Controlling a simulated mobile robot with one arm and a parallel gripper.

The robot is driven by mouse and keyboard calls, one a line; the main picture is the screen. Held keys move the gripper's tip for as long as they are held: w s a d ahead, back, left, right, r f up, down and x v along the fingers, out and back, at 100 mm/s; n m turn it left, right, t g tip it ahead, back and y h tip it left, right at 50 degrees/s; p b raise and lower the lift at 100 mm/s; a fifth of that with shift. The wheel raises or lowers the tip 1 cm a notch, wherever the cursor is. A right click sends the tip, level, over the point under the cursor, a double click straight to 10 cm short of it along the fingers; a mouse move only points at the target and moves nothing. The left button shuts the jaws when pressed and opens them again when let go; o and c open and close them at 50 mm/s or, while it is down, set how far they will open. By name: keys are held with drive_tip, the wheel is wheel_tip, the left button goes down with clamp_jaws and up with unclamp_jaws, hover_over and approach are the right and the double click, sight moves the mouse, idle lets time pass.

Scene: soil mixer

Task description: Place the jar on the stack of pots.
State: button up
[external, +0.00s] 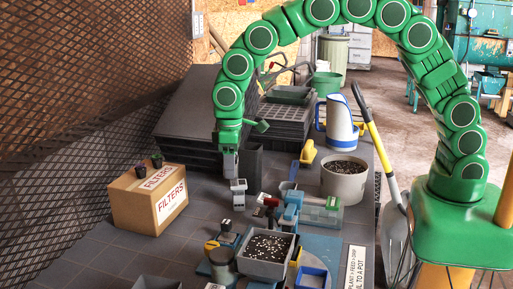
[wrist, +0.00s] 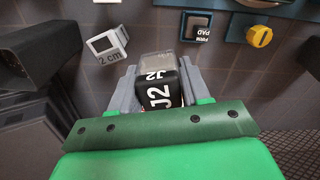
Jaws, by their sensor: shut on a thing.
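My gripper (wrist: 158,80) is shut on a small dark jar (wrist: 160,92) with white lettering that looks like "J2" and a greyish, see-through end. In the external view my gripper (external: 229,165) hangs over the back left of the bench, and the jar is hard to make out there. A tall dark square pot form (external: 252,160), which looks like the stack of pots, stands just right of and behind my gripper. It also shows as a dark block at the left of the wrist view (wrist: 40,45), apart from the jar. Its inside is not visible.
A FILTERS box (external: 150,199) stands at left. Dark stacked trays (external: 190,105) rise behind my gripper. A soil-filled pot (external: 343,182), a square soil pot (external: 266,266) and blue fixtures crowd the right and front.

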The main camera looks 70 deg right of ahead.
drive_tip(key=s+a+r+n, duration=0.2)
drive_tip(key=s+a+r, duration=0.15)
drive_tip(key=a, duration=0.75)
drive_tip(key=s+a+r+n, duration=0.2)
drive_tip(key=s+a, duration=0.3)
drive_tip(key=a, duration=0.5)
drive_tip(key=s+a+r+n, duration=0.2)
drive_tip(key=s+a, duration=0.2)
drive_tip(key=a, duration=0.7)
approach(163, 281)
drive_tip(key=shift+s+a+f, duration=0.6)
drive_tip(key=shift+s+a, duration=0.15)
drive_tip(key=shift+a, duration=0.05)
drive_tip(key=shift+s+a+f, duration=0.55)
drive_tip(key=shift+s+a, duration=0.15)
drive_tip(key=shift+a, duration=0.05)
drive_tip(key=shift+w+a+f, duration=0.15)
drive_tip(key=shift+f, duration=0.05)
drive_tip(key=shift+f, duration=1.6)
drive_tip(key=shift+f, duration=0.1)
drive_tip(key=o, duration=1.1)
drive_tip(key=shift+c, duration=0.2)
